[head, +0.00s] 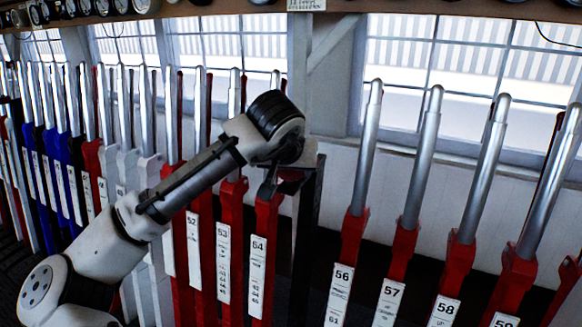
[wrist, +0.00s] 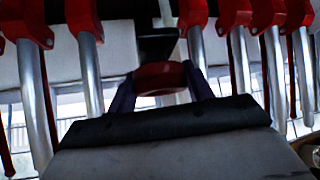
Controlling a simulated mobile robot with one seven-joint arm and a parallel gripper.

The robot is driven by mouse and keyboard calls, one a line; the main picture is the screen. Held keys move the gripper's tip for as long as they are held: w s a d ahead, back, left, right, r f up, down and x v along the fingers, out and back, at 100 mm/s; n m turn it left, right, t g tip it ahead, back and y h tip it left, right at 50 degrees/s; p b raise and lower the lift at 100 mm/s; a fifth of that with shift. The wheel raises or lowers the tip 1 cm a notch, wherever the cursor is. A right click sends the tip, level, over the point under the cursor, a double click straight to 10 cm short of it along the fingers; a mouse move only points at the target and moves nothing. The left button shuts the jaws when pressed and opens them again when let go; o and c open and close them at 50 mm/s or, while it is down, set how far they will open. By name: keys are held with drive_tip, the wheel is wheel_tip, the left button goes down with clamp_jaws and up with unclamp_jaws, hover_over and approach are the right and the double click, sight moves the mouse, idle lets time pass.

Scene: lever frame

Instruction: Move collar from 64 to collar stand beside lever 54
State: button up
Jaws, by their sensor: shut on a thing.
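The red collar (wrist: 160,78) is between the two fingers of my gripper (wrist: 160,88) in the wrist view, and the gripper is shut on it. In the head view the collar shows as a small dark red patch (head: 290,175) under my wrist, just right of the top of lever 54 (head: 258,262). A dark upright post (head: 306,215), which looks like the collar stand, rises right beside lever 54. Its top is partly hidden by my gripper. I cannot tell whether the collar touches the post. Lever 64 is not identifiable.
Red levers 52 (head: 194,245) and 53 (head: 223,255) stand close on the left, with white and blue levers beyond. Levers 56 (head: 342,285), 57 (head: 390,295) and 58 (head: 445,308) stand on the right. A gap lies between the post and lever 56. Windows are behind.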

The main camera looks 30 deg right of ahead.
drive_tip(key=shift+f+b, duration=0.3)
drive_tip(key=shift+f, duration=0.25)
drive_tip(key=o, duration=1.2)
drive_tip(key=shift+c, duration=0.2)
drive_tip(key=p+v, duration=0.4)
drive_tip(key=v, duration=0.5)
idle(0.3)
